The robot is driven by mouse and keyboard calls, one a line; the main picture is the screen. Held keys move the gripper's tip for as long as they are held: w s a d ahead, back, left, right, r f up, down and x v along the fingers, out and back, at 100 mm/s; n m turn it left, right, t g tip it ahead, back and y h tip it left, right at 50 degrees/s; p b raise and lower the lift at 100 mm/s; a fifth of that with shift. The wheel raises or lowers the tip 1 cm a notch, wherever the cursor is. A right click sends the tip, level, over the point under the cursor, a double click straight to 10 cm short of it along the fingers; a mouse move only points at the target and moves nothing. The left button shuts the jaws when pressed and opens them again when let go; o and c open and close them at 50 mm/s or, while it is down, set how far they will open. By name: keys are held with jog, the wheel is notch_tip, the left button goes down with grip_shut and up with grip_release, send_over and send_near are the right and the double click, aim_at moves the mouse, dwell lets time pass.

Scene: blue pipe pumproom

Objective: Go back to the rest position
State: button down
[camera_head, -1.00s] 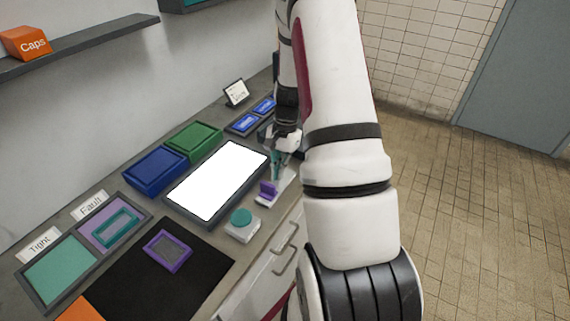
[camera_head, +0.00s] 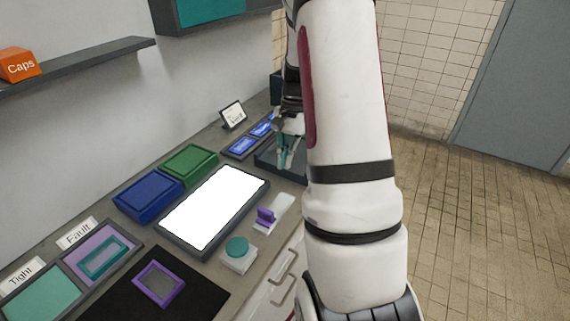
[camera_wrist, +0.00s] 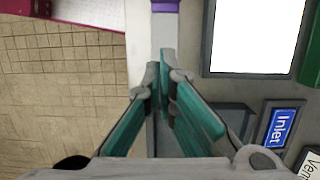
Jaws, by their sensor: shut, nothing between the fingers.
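My gripper (camera_head: 284,160) has teal finger pads and hangs above the far right part of the bench, beside the blue labelled tray. In the wrist view my gripper (camera_wrist: 160,70) shows its fingertips together with nothing between them. Below it are the bench edge and a dark grey tray (camera_head: 266,163), partly hidden by my arm. A purple upright piece on a white base (camera_head: 265,216) stands nearer along the bench, apart from my fingers; its purple part also shows at the top of the wrist view (camera_wrist: 165,5).
A white lit panel (camera_head: 213,208) lies mid-bench, with blue (camera_head: 150,192) and green (camera_head: 190,165) boxes behind it. A purple frame (camera_head: 159,283) lies on a black mat. A shelf (camera_head: 80,60) overhangs at left. Floor at right is clear.

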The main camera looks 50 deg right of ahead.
dwell(0.5)
jog(key=s+a+r+n+t+h, duration=0.2)
jog(key=a+r+n, duration=0.6)
jog(key=a+r, duration=0.85)
jog(key=s+a+r+n+t, duration=0.4)
jog(key=s+a+n, duration=0.3)
jog(key=s+a, duration=0.4)
jog(key=shift+a+n+h, duration=0.2)
jog(key=shift+n+h, duration=0.1)
jog(key=shift+h, duration=0.1)
